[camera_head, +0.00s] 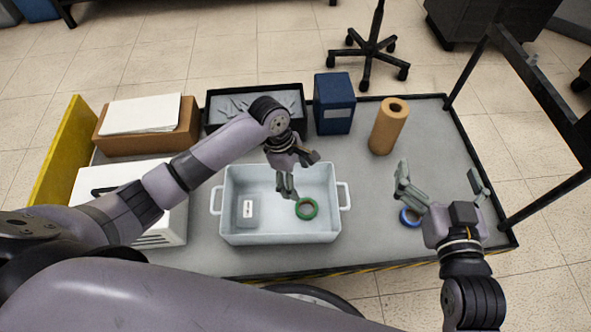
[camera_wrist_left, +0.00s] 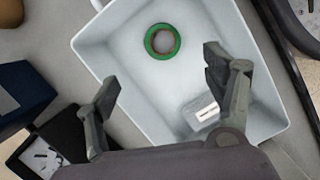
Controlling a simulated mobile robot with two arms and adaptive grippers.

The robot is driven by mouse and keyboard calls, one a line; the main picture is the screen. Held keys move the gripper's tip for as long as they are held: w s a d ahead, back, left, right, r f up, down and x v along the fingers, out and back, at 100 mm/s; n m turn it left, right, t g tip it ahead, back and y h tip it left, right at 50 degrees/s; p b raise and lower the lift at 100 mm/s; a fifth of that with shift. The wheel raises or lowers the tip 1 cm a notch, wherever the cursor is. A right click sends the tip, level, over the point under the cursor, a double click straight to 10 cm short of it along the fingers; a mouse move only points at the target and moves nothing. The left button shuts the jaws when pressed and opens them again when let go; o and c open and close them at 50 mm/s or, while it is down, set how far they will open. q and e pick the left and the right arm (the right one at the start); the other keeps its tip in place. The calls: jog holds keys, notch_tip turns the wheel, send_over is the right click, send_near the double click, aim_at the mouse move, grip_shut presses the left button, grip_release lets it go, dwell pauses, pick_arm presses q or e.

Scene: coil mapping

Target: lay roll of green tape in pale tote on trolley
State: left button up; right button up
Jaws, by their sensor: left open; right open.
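The roll of green tape (camera_head: 307,208) lies flat on the floor of the pale tote (camera_head: 279,238), right of its middle. In the left wrist view the green tape (camera_wrist_left: 162,41) lies inside the tote (camera_wrist_left: 118,62), beyond my fingertips and apart from them. My left gripper (camera_head: 298,174) is open and empty above the tote; its fingers (camera_wrist_left: 160,75) show wide apart in the wrist view. My right gripper (camera_head: 441,176) is open at the right of the trolley (camera_head: 350,252), above a roll of blue tape (camera_head: 410,217) that its finger partly hides.
A grey labelled box (camera_head: 248,211) is also in the tote. Behind the tote stand a black tray (camera_head: 255,104), a blue box (camera_head: 334,103) and a brown roll (camera_head: 389,126). A cardboard box (camera_head: 147,142) and a white case (camera_head: 165,217) are at left. Bare trolley top shows right of the tote.

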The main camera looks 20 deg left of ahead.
pick_arm(q)
jog(key=d+r+m+t+h, duration=0.3)
jog(key=d+r+m+t, duration=0.5)
jog(key=m, duration=0.3)
jog(key=s+a+r+m+t+y, duration=0.2)
jog(key=a+r+m+t, duration=0.6)
jog(key=r, duration=0.6)
jog(key=shift+s+a+m+y, duration=0.3)
jog(key=shift+s+a+m, duration=0.1)
jog(key=shift+s+a, duration=0.45)
jog(key=shift+d+f, duration=0.1)
jog(key=shift+d, duration=0.05)
